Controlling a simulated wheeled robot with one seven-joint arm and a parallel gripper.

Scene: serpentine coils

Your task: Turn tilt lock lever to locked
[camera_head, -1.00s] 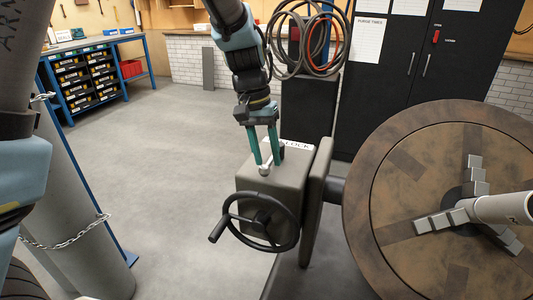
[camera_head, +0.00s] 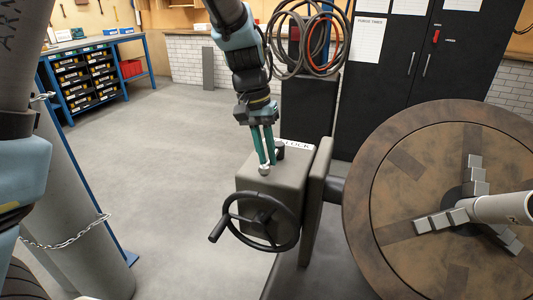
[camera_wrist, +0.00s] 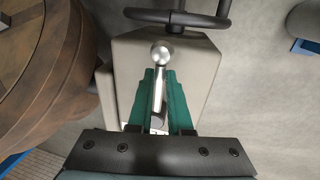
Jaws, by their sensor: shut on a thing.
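The tilt lock lever (camera_wrist: 160,78) is a short silver lever with a ball end on top of a grey gearbox (camera_head: 262,186). In the head view its ball (camera_head: 264,169) shows just below my fingertips. My gripper (camera_head: 267,160) points down over the box, its green fingers close together. In the wrist view my gripper (camera_wrist: 159,85) has a green finger on each side of the lever shaft, shut on it, with the ball beyond the tips. A white label (camera_head: 297,145) reading "LOCK" is partly hidden behind the fingers.
A black handwheel (camera_head: 262,222) sits on the box's front. A large round turntable (camera_head: 400,190) with a clamp chuck stands close on the right. A dark post with hung hoses (camera_head: 308,105) is behind. The floor (camera_head: 180,140) to the left is clear.

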